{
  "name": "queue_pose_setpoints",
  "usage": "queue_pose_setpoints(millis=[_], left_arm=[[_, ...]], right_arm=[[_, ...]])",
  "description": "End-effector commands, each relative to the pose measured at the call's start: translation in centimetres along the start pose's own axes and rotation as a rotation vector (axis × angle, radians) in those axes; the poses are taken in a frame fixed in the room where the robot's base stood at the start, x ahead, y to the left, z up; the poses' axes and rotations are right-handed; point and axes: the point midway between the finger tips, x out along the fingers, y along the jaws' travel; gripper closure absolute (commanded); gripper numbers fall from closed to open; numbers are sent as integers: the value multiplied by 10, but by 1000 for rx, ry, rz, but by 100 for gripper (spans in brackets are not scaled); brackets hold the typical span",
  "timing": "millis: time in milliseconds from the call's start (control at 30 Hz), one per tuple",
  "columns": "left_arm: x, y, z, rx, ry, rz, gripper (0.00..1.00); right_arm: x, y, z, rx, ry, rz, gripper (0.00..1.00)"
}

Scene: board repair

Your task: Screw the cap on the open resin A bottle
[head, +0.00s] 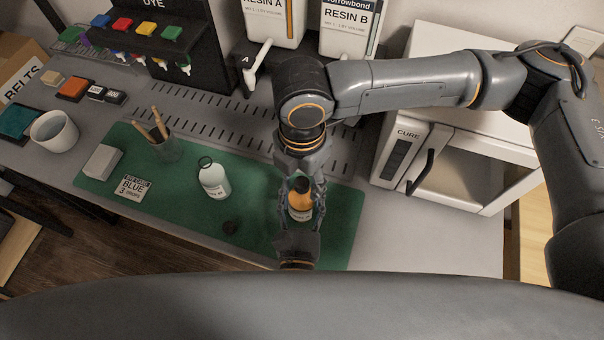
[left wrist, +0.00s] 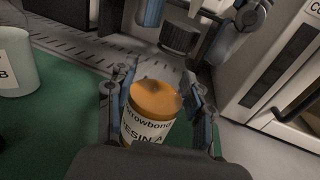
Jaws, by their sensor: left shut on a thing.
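The resin A bottle (head: 301,201) stands upright on the green mat, amber with a white label. It also shows in the left wrist view (left wrist: 148,130). Its mouth is not clearly visible. My left gripper (left wrist: 158,112) is shut around this bottle, a finger on each side. My right gripper (head: 300,172) points down just above the bottle. In the left wrist view a dark ribbed round piece (left wrist: 180,38), which looks like a cap, is between the right fingers; whether they grip it is unclear. Another dark cap (head: 230,228) lies on the mat.
An open white resin B bottle (head: 213,180) stands left of the grippers on the green mat (head: 342,225). The white curing oven (head: 455,165) is at right. Resin dispensers (head: 272,22) stand behind.

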Motion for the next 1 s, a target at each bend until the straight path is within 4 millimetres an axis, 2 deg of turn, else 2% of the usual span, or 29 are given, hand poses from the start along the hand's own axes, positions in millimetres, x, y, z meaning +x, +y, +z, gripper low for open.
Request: queue_pose_setpoints(millis=[233,367,800,1000], left_arm=[[0,0,0,0,0,0,100],[0,0,0,0,0,0,100],[0,0,0,0,0,0,100],[0,0,0,0,0,0,100]], right_arm=[[-1,0,0,0,0,1,48],[-12,1,0,0,-2,3,48],[-99,1,0,0,-1,4,48],[-117,0,0,0,0,0,48]])
